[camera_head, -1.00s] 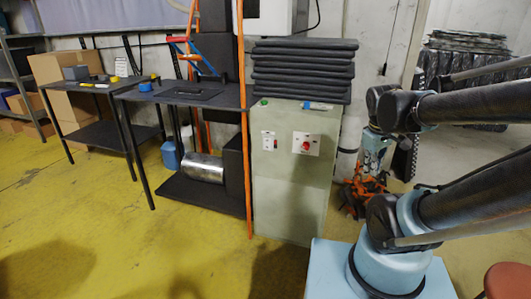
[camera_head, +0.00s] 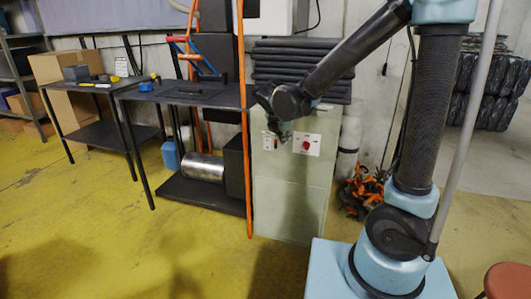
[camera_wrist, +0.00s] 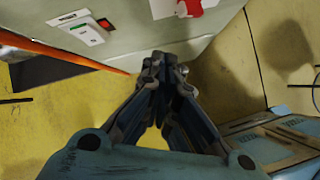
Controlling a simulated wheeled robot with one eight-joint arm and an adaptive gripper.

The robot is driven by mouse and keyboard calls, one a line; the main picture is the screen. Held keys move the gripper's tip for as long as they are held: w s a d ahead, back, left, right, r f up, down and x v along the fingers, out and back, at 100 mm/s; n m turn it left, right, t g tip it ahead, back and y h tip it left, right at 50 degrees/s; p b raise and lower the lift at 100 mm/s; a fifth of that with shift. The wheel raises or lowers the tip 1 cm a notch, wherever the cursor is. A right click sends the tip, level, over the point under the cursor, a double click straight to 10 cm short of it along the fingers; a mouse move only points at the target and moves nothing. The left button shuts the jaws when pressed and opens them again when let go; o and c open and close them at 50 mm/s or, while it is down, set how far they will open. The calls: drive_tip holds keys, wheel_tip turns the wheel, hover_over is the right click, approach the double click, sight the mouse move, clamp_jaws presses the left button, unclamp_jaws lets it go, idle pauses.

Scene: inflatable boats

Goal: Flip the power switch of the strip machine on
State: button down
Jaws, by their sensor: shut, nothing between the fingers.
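The grey-green cabinet (camera_head: 290,200) carries two switch plates on its front. The left white plate has a small red switch (camera_head: 272,146), which shows in the wrist view as a red rocker (camera_wrist: 104,24). The right white plate has a red knob (camera_head: 306,145), partly cut off at the top of the wrist view (camera_wrist: 192,7). My gripper (camera_head: 284,134) is in front of the cabinet's upper face, close to the two plates. In the wrist view my gripper (camera_wrist: 160,62) is shut and empty, its tips below and between the plates. Whether the tips touch the cabinet is unclear.
A dark table (camera_head: 200,96) is further left, and orange material (camera_head: 360,190) lies right. The yellow floor (camera_head: 110,235) in front is open.

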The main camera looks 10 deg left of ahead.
sight(267, 144)
drive_tip(key=s+a+f+n+t, duration=0.1)
drive_tip(key=a+n, duration=0.4)
drive_tip(key=a, duration=0.6)
wheel_tip(267, 144, down, 2)
drive_tip(key=shift+s+a+f+n+y, duration=0.15)
drive_tip(key=shift+s+n+y, duration=0.15)
drive_tip(key=shift+s+y, duration=0.15)
drive_tip(key=shift+w+r+x, duration=0.3)
drive_tip(key=shift+w+x, duration=0.1)
drive_tip(key=shift+x, duration=1.7)
drive_tip(key=shift+w+r+x, duration=0.35)
drive_tip(key=shift+w+x, duration=0.05)
drive_tip(key=shift+x, duration=1.65)
drive_tip(key=shift+w+r+x, duration=0.3)
drive_tip(key=shift+w+x, duration=0.15)
drive_tip(key=shift+x, duration=1.65)
